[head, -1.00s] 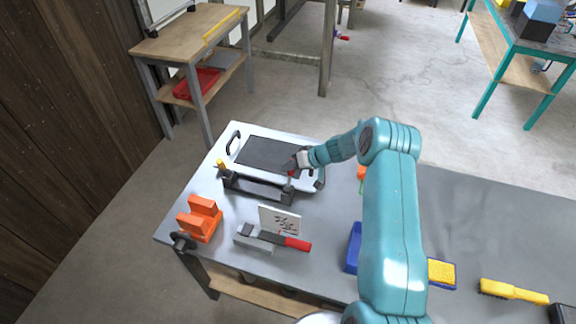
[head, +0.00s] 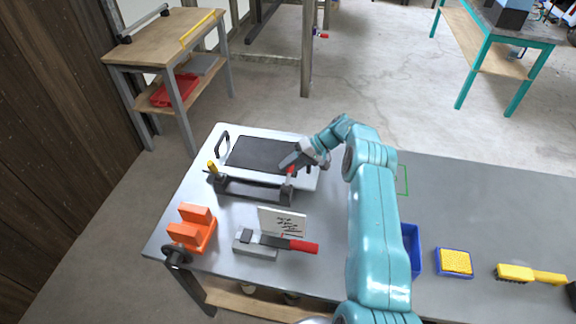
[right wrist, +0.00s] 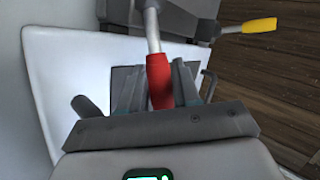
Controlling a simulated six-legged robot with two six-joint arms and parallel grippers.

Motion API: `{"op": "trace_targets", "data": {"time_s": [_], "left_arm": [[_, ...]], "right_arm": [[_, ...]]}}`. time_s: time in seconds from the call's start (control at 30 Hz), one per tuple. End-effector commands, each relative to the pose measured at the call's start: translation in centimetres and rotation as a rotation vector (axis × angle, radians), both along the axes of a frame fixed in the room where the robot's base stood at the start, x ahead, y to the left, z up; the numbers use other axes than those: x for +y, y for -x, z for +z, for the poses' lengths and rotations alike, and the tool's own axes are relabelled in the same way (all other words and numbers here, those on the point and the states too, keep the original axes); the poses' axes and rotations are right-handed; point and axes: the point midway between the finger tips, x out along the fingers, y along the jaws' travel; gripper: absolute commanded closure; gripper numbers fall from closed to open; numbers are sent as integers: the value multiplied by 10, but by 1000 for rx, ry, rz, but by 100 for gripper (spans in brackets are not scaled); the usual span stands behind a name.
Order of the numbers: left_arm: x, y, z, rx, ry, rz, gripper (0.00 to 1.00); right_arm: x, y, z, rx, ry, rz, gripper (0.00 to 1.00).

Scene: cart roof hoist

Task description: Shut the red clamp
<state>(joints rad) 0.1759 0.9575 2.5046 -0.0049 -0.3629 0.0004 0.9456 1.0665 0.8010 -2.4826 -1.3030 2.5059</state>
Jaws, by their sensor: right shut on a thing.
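The red clamp (head: 290,170) stands at the right end of a dark bar fixture on the bench. In the right wrist view its red grip (right wrist: 159,80) sits on a grey metal lever and points up out of the fixture. My right gripper (head: 291,161) reaches it from the upper right, shut on the red grip, which lies between its two fingers. A yellow-handled clamp (head: 212,168) stands at the left end of the bar; its yellow grip (right wrist: 259,25) also shows in the right wrist view. My left gripper is not in view.
A white panel with a dark centre (head: 262,153) lies behind the bar. An orange block (head: 194,230), a red-handled tool (head: 303,247), a card (head: 283,222), a blue bin (head: 412,247), a yellow sponge (head: 455,262) and a yellow brush (head: 530,274) are on the bench.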

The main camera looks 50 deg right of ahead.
Motion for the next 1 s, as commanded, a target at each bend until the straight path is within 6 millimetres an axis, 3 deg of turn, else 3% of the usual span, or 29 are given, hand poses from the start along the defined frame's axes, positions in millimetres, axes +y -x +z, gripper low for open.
{"op": "trace_targets", "data": {"time_s": [0.37,0.4,0.43,0.77,1.0], "left_arm": [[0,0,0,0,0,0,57],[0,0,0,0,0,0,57],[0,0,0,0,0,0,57],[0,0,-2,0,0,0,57],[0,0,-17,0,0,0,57]], "right_arm": [[0,-1,4,-10,8,-7,100],[0,-1,4,-10,8,-7,56],[0,-1,4,-10,8,-7,47],[-2,0,4,-7,6,-4,47],[-30,23,32,-9,11,-7,47]]}}
